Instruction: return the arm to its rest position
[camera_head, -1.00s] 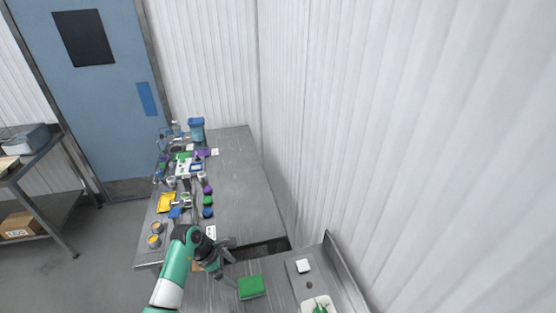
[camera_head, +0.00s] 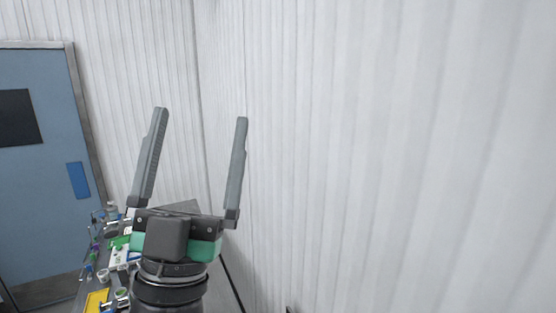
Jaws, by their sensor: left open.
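My left gripper (camera_head: 199,115) is raised in the head view, with its two long grey fingers pointing up and spread wide apart. It is open and holds nothing. Behind it are the grey table and the white corrugated wall (camera_head: 380,150). The gripper and its wrist hide much of the table. My right gripper is not in view.
A grey table (camera_head: 184,207) carries several small items along its left side, among them a yellow tray (camera_head: 96,300) and a green item (camera_head: 121,241). A blue door (camera_head: 40,190) stands at the left. The space right of the gripper looks clear up to the wall.

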